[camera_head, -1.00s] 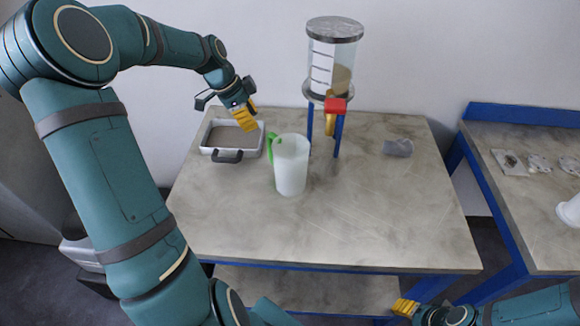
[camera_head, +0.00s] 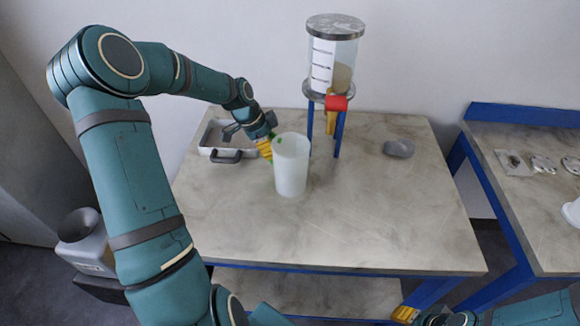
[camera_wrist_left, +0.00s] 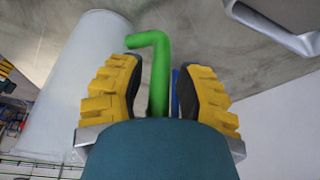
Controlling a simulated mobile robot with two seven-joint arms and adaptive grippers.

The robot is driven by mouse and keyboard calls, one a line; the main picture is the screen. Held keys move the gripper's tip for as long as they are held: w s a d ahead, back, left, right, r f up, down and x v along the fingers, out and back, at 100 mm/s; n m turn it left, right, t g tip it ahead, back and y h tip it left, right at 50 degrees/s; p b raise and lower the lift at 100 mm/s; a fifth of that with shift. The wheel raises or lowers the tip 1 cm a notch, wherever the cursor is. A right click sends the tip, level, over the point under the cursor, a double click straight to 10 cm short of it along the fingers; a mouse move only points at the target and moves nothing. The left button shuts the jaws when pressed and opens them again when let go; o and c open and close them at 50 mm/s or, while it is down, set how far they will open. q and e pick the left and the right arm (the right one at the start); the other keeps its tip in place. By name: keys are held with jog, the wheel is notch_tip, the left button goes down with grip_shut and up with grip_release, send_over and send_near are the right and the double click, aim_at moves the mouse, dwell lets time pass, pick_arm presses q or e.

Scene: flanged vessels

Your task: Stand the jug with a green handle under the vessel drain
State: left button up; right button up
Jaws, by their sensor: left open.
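The white jug (camera_head: 291,166) stands upright on the table, in front of and left of the vessel stand. Its green handle (camera_wrist_left: 159,72) shows in the left wrist view between the two yellow fingers of my left gripper (camera_wrist_left: 165,90). The fingers are open, with a gap on both sides of the handle. In the head view my left gripper (camera_head: 266,150) is at the jug's left side and hides most of the handle. The clear vessel (camera_head: 333,62) is held on a blue stand, with a red-and-yellow drain valve (camera_head: 336,104) below it. My right gripper (camera_head: 404,313) is at the bottom edge, its fingers unclear.
A tray with dark handles (camera_head: 211,150) lies at the table's back left, close to my left gripper. A small grey dish (camera_head: 399,148) sits right of the stand. The table's front and right (camera_head: 380,220) are clear. A second table (camera_head: 540,215) with small parts stands at right.

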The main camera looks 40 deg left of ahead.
pick_arm(q)
grip_shut()
jog(key=shift+r, duration=0.1)
dwell(0.3)
